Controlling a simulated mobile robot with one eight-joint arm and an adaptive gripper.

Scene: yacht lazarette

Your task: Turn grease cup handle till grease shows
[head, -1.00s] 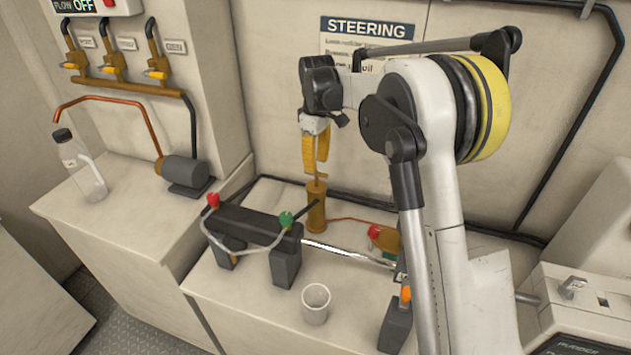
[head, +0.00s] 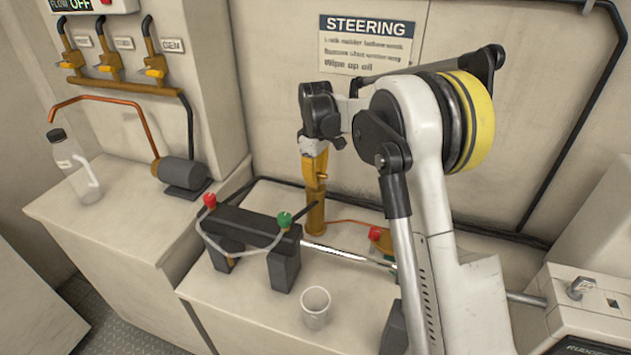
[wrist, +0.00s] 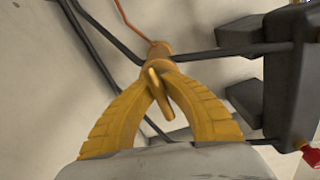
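The grease cup (head: 316,217) is an upright brass cylinder on the bench behind the black ram. It also shows in the wrist view (wrist: 157,52), beyond my fingertips. Its handle (wrist: 158,92) is a narrow brass bar that shows between my yellow fingers in the wrist view. My gripper (head: 315,188) points down over the cup's top, with its fingertips (wrist: 160,68) drawn in close on both sides of the handle. The fingers appear shut on it. They hide part of the handle and the cup's top. No grease is visible.
A clear cup (head: 315,309) stands at the bench front. The black steering ram (head: 243,226), with red and green fittings and a hose, lies close in front of the grease cup. A pump (head: 182,172) and bottle (head: 74,165) are left. A STEERING sign (head: 366,44) hangs behind.

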